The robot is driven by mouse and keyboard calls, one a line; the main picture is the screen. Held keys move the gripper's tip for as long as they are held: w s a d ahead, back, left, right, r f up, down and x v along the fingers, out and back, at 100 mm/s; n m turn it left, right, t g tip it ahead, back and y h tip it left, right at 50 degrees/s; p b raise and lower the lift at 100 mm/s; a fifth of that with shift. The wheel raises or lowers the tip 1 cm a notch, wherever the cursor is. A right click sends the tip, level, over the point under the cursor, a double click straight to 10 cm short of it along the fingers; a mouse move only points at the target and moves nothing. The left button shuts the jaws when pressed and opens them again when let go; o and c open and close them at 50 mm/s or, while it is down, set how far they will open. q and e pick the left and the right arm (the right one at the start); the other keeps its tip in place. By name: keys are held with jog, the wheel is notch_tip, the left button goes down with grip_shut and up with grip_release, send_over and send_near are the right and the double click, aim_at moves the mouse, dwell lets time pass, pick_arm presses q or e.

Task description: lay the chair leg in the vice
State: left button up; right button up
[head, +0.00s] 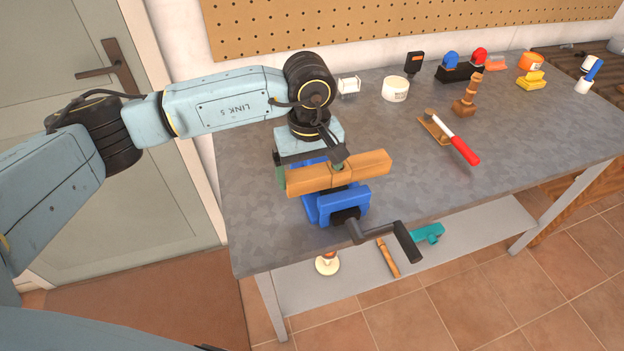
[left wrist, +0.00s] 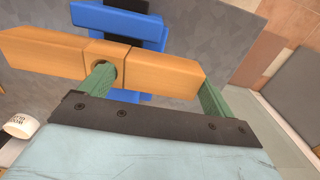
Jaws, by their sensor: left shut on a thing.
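The chair leg (head: 368,166), an orange-brown wooden bar with a round hole in a raised middle block, is held level in my left gripper (head: 309,172). In the left wrist view the chair leg (left wrist: 40,52) runs across the picture. The green fingers of my gripper (left wrist: 155,90) are wide apart on it, one at the hole and one near the right end. The blue vice (head: 345,201), with a dark crank handle in front, is directly under the leg; blue vice parts (left wrist: 118,20) also show beyond it. I cannot tell whether the leg touches the vice. My right gripper is out of view.
Farther back are a white tub (head: 395,89), a red-handled tool (head: 455,140) on a wooden piece and a turned wooden object (head: 467,98). A pegboard wall (head: 400,22) stands behind. A lower shelf (head: 330,285) holds several items.

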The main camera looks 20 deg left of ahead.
pick_arm(q)
jog(key=shift+w+f, duration=0.1)
jog(key=shift+f, duration=1.95)
jog(key=o, duration=0.9)
jog(key=shift+o, duration=0.2)
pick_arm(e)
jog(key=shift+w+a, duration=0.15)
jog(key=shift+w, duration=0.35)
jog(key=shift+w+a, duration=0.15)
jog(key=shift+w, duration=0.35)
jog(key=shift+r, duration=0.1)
pick_arm(q)
jog(key=shift+r, duration=0.2)
notch_tip(320, 180, up, 12)
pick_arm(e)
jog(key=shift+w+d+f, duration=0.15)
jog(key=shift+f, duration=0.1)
